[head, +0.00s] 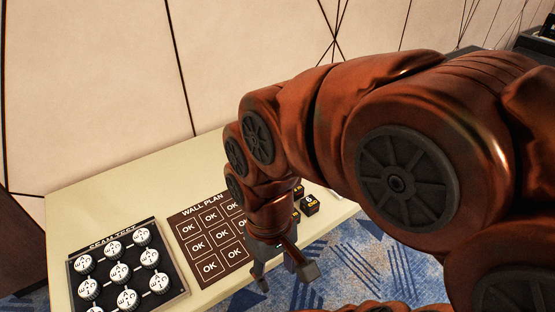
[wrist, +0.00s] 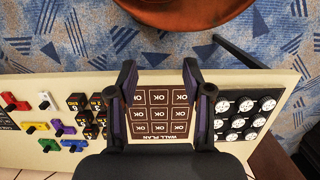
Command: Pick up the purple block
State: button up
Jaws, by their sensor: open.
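A small purple block (wrist: 58,126) lies on the cream table in the wrist view, at the left among other coloured pieces. In the head view I cannot make it out; my arm covers that part of the table. My gripper (head: 286,276) is open, with its fingers pointing down near the table's front edge in the head view. In the wrist view my gripper (wrist: 160,76) has its two fingers wide apart, with the wall plan card showing between them and nothing held. The purple block is well to the left of the fingers there.
Red (wrist: 16,102), yellow (wrist: 49,145), green (wrist: 73,146) and blue (wrist: 64,115) pieces lie around the purple block. Several black lettered cubes (head: 309,205) stand between them and the wall plan card (head: 188,217). A tray of round white pieces (head: 183,284) is at the left.

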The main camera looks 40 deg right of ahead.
jog(key=w+d+f+t+b, duration=0.1)
jog(key=w+d+f+b, duration=0.15)
jog(key=w+d, duration=0.45)
jog(key=w+d+f+t+y+b, duration=0.1)
jog(key=w+d+b, duration=0.15)
jog(key=w, duration=0.85)
jog(key=w+d+f+t+b, duration=0.25)
jog(key=w+d, duration=0.25)
jog(key=w, duration=0.5)
jog(key=shift+t+h, duration=0.6)
jog(key=shift+t, duration=0.25)
jog(key=w+d+f+b, duration=0.2)
jog(key=d+f, duration=0.1)
jog(key=d, duration=0.6)
jog(key=w+d+f+b, duration=0.2)
jog(key=d+f, duration=0.1)
jog(key=d, duration=0.7)
jog(key=w+d+f+b, duration=0.2)
jog(key=d+f+b, duration=0.1)
jog(key=d, duration=0.7)
jog(key=shift+w+d+f, duration=0.2)
jog(key=shift+w+f, duration=0.2)
jog(key=shift+f, duration=0.15)
jog(key=shift+w+p+x, duration=0.2)
jog(key=shift+p+x, duration=0.3)
jog(key=shift+x, duration=3.2)
jog(key=shift+d+r, duration=0.1)
jog(key=shift+c, duration=0.2)
grip_shut()
